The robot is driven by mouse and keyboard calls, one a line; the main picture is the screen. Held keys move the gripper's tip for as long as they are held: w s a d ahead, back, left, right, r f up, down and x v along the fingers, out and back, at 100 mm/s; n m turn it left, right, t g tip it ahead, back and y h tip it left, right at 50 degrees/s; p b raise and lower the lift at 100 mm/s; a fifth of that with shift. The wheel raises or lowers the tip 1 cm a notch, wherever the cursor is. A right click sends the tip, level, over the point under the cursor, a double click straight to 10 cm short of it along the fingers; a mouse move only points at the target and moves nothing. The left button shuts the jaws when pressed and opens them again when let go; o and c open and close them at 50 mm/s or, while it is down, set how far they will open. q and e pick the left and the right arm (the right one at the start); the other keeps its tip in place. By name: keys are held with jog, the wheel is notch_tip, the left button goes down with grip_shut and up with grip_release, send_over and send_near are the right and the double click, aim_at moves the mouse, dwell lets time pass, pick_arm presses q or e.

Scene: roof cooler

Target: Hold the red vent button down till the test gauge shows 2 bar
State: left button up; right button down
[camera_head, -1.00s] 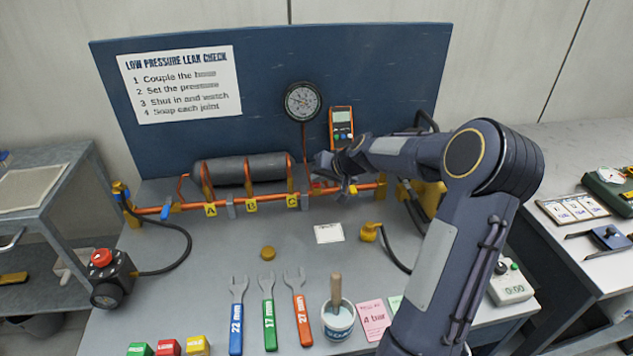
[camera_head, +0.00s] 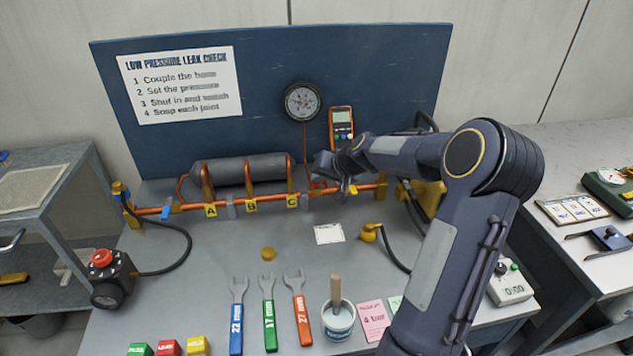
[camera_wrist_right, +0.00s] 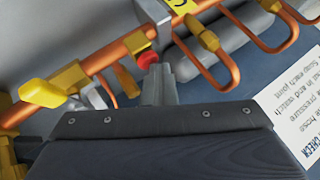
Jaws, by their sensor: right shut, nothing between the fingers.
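The red vent button (camera_wrist_right: 148,60) sits on the orange pipe in the right wrist view. My right gripper (camera_wrist_right: 158,72) is shut and empty, with its fingertips right at the button and covering part of it. I cannot tell for sure whether they press it. In the head view my right gripper (camera_head: 324,166) is at the pipe below the gauge, and the button is hard to make out there. The round test gauge (camera_head: 302,101) hangs on the blue back panel. Its needle is too small to read. My left gripper is not in view.
A yellow lever (camera_wrist_right: 42,93) and a brass fitting lie beside the button. A grey cylinder (camera_head: 245,170) stands behind the pipe. An orange meter (camera_head: 341,127) is close to my right wrist. Wrenches, a pot and cards lie along the bench front. The bench middle is mostly clear.

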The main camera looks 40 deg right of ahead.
aim_at(319, 186)
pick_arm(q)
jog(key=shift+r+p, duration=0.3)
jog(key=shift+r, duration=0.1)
pick_arm(e)
jog(key=shift+r, duration=0.75)
